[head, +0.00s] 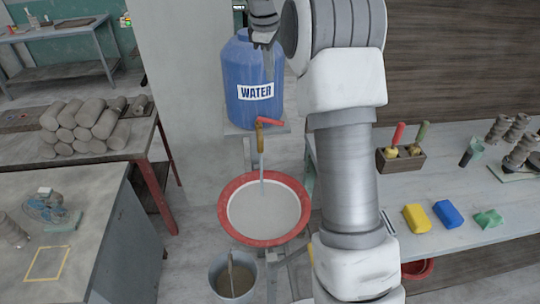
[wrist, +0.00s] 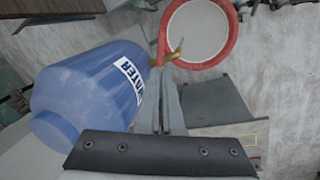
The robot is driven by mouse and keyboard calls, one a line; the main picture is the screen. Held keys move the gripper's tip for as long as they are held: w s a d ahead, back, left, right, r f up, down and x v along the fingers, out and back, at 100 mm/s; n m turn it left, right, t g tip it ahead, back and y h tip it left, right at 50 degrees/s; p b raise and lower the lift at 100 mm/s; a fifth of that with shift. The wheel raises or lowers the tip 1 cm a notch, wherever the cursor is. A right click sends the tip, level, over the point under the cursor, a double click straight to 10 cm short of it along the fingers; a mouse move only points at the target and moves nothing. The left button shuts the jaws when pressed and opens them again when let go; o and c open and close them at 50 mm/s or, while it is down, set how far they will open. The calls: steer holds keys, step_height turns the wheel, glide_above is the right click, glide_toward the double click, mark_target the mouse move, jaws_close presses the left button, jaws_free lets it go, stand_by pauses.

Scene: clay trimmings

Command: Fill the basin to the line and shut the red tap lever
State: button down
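The red-rimmed basin (head: 226,222) stands below the tap, with grey-white inside; I cannot make out a fill line. The brass tap (head: 260,140) sits at the foot of the blue WATER barrel (head: 252,75), and a thin stream (head: 262,172) runs from it into the basin. The red tap lever (head: 270,122) points sideways to the right. In the wrist view the lever (wrist: 162,38), tap (wrist: 174,54) and basin rim (wrist: 229,50) lie beyond my fingers. My gripper (wrist: 170,86) looks shut and empty, its fingers close together; in the head view it is above the lever, beside the barrel, apart from the lever.
A bucket (head: 232,278) stands on the floor below the basin. Clay rolls (head: 85,128) lie on the left table. My arm covers part of the middle.

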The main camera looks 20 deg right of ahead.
steer(key=s+a+f+t+h+b, duration=0.3)
steer(key=s+f+b, duration=0.1)
steer(key=s+b, duration=0.1)
glide_toward(277, 122)
steer(key=shift+t, duration=0.3)
steer(key=x, duration=0.7)
steer(key=shift+a, duration=0.15)
steer(key=shift+w+d+r+n+y+p, duration=0.15)
steer(key=shift+d+n+y+p, duration=0.2)
steer(key=shift+n+p, duration=0.4)
steer(key=p, duration=0.2)
steer(key=n+y+p, duration=0.1)
steer(key=shift+w+d+r+n+t+p, duration=0.15)
steer(key=shift+w+d+n+t+p, duration=0.15)
steer(key=shift+d+t+p, duration=0.1)
steer(key=shift+w+d+n+y+p, duration=0.25)
steer(key=shift+n+y+p, duration=0.25)
steer(key=shift+p, duration=0.3)
steer(key=shift+w+f+p, duration=0.3)
steer(key=shift+w, duration=0.05)
